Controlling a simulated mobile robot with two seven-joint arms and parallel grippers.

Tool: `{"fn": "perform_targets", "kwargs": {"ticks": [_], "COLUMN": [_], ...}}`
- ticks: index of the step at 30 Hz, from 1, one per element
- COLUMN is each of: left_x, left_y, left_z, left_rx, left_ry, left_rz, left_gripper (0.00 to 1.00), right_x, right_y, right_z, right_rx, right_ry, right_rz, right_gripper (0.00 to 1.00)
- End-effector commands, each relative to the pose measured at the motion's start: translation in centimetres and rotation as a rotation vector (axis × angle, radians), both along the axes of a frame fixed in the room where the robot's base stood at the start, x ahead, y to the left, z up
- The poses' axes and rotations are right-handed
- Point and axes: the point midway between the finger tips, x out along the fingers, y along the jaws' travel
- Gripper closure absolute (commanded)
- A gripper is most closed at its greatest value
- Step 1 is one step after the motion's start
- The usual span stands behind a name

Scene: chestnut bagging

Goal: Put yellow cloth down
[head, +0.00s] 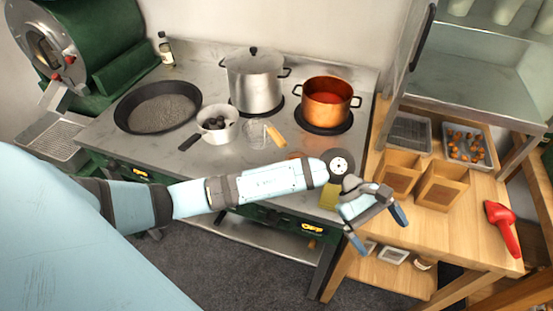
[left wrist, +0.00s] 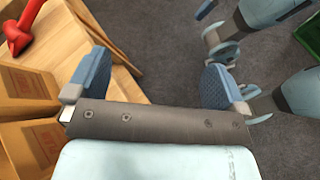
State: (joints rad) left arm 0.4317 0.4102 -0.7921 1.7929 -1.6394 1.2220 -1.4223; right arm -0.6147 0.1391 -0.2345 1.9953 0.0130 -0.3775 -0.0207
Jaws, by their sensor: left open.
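The yellow cloth (head: 330,196) shows in the head view as a small yellow-green patch at the front right edge of the stove, partly covered by my left wrist. The left wrist view also shows the open left gripper (left wrist: 157,80), with bare floor between the fingers and no cloth.
The stove (head: 262,150) carries a black pan (head: 158,107), a white pot (head: 218,133), a steel pot (head: 254,82) and a copper pot (head: 327,102). The wooden table (head: 440,225) at right holds trays, brown paper bags (head: 441,186) and a red tool (head: 502,228).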

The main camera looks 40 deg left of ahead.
Motion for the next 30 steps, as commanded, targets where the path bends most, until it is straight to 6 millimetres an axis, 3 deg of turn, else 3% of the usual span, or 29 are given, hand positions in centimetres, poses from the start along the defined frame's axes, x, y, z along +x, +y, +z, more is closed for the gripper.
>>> {"fn": "perform_targets", "kwargs": {"ticks": [1, 4, 8, 11, 15, 16, 18, 22, 25, 30], "left_x": [-1.5, -2.1, -1.0, -0.3, -2.2, -3.1, -5.7, -10.4, -12.5, -13.3], "left_y": [-1.4, -2.2, 0.6, 4.6, 10.9, 12.1, 14.3, 16.6, 17.3, 17.5], "left_z": [0.9, 3.2, 3.7, 1.1, -6.1, -7.8, -11.5, -16.2, -17.8, -18.4], "left_rx": [-0.154, -0.437, -0.770, -1.014, -1.352, 1.386, 1.246, 1.075, 1.010, 0.985], "left_ry": [0.194, 0.625, 1.252, 1.769, 2.491, -2.562, -2.308, -1.962, -1.822, -1.771], "left_rz": [0.122, 0.369, 0.662, 0.857, 1.060, -1.060, -0.897, -0.685, -0.603, -0.571], "left_gripper": [0.01, 0.01, 0.01, 0.01, 0.01, 0.01, 0.01, 0.01, 0.01, 0.01], "right_x": [0.0, 0.0, 0.0, 0.0, 0.0, 0.0, 0.0, 0.0, -0.1, 0.0], "right_y": [0.0, 0.0, 0.0, 0.0, 0.0, 0.0, 0.0, 0.0, 0.0, 0.0], "right_z": [0.1, 0.1, 0.1, 0.1, 0.0, 0.0, 0.0, -0.1, -0.2, -0.2], "right_rx": [0.000, 0.000, 0.001, 0.001, 0.001, 0.001, 0.000, 0.000, 0.000, -0.001], "right_ry": [-0.001, -0.001, -0.001, -0.001, 0.000, 0.000, 0.001, 0.003, 0.003, 0.003], "right_rz": [0.000, 0.000, 0.001, 0.001, 0.001, 0.001, 0.001, 0.001, 0.001, 0.000], "right_gripper": [0.01, 0.01, 0.01, 0.01, 0.01, 0.01, 0.01, 0.01, 0.01, 0.01]}}
